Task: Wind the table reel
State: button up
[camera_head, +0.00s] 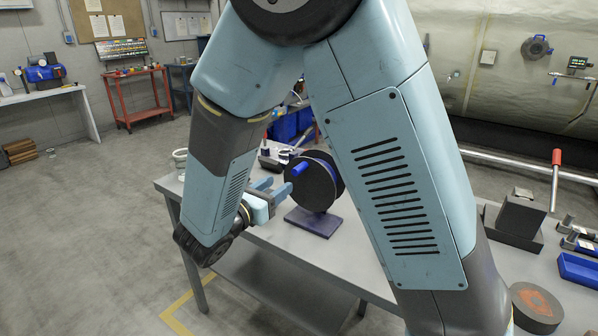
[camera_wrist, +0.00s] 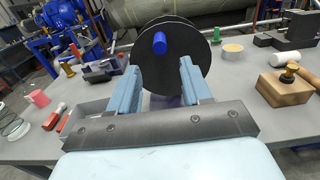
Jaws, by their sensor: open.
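The table reel (camera_head: 318,184) stands on the grey table, with a dark disc face, a blue handle (camera_head: 300,168) sticking out of it and a purple-blue base plate (camera_head: 314,221). In the wrist view the reel (camera_wrist: 183,62) is straight ahead, and its blue handle (camera_wrist: 159,42) points towards me above the gap between the fingers. My gripper (camera_head: 276,190) is open in front of the reel face, at the reel's left. In the wrist view my gripper (camera_wrist: 188,78) has its two blue fingers apart with nothing between them; they cover the lower reel.
The grey table (camera_head: 270,245) holds a dark block (camera_head: 517,219), a blue tray (camera_head: 578,269) and a round dark disc (camera_head: 536,305) at the right.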

aim_at(292, 175)
jog(key=x, duration=1)
jog(key=shift+c, duration=0.5)
grip_shut()
jog(key=shift+d, duration=0.2)
jog(key=shift+a, duration=0.1)
